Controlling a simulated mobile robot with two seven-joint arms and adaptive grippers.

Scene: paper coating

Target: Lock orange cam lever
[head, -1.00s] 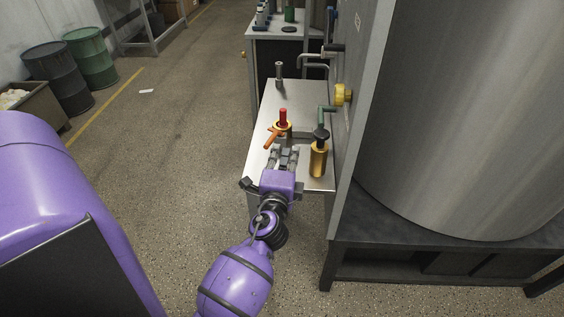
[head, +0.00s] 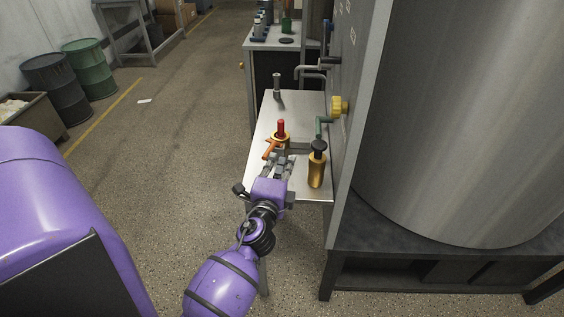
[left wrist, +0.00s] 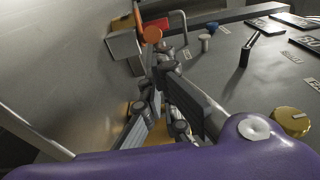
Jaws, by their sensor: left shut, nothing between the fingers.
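The orange cam lever (head: 269,150) angles toward the front left from a yellow ring under an upright red handle (head: 281,128) on the steel bench (head: 258,178). My left gripper (head: 275,160) is shut and empty, just in front of the lever in the head view. In the left wrist view, my gripper's fingertips (left wrist: 158,62) are close together. The rounded orange lever end (left wrist: 152,34) shows just beyond them. I cannot tell whether they touch it. My right gripper is not in view.
A gold bottle with a black top (head: 316,170) stands on the bench right of my gripper. A green handle (head: 322,125) and yellow knob (head: 338,106) stick out from the grey panel on the right.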

